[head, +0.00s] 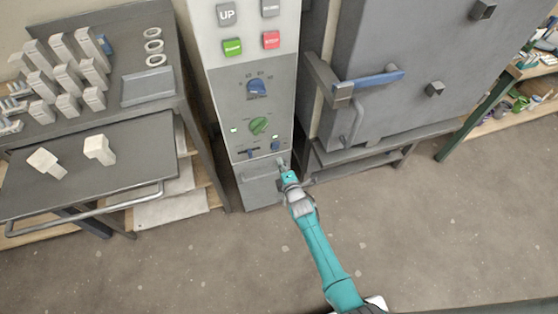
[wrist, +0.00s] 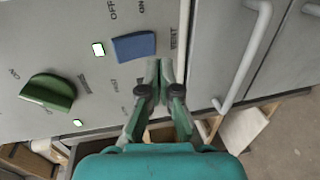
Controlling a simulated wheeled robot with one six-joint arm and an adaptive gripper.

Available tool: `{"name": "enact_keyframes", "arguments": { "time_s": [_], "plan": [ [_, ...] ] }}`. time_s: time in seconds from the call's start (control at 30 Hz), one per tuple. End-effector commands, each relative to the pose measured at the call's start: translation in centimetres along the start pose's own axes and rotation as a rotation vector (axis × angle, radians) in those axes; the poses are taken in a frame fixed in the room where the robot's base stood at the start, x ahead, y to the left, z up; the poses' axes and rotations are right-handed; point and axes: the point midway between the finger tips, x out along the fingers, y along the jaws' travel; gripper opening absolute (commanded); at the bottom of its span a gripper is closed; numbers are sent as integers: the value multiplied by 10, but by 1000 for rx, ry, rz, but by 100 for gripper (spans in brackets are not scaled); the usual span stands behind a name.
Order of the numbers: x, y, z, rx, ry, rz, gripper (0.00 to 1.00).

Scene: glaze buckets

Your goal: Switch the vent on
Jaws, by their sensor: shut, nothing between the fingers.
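A grey control panel (head: 265,100) carries a blue rocker switch (head: 275,146) at its lower right. In the head view my gripper (head: 283,162) is below the switch; contact is unclear.
A green knob (head: 259,125) and a blue knob (head: 257,87) are higher on the panel. A drawer handle (wrist: 245,55) is below the switches. A kiln-like cabinet (head: 400,90) with a latch stands right, a table (head: 95,185) with white blocks left. The front floor is clear.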

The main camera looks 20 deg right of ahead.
Motion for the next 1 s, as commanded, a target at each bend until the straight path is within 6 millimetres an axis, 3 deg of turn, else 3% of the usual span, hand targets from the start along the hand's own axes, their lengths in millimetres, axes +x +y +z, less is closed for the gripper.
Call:
{"name": "enact_keyframes", "arguments": {
  "time_s": [0.5, 0.7, 1.0],
  "plan": [
    [-78, -26, -1, -1, 0, -2, 0],
    [-91, -30, -1, -1, 0, 0, 0],
    [-92, -30, -2, -1, 0, 0, 0]
  ]
}}
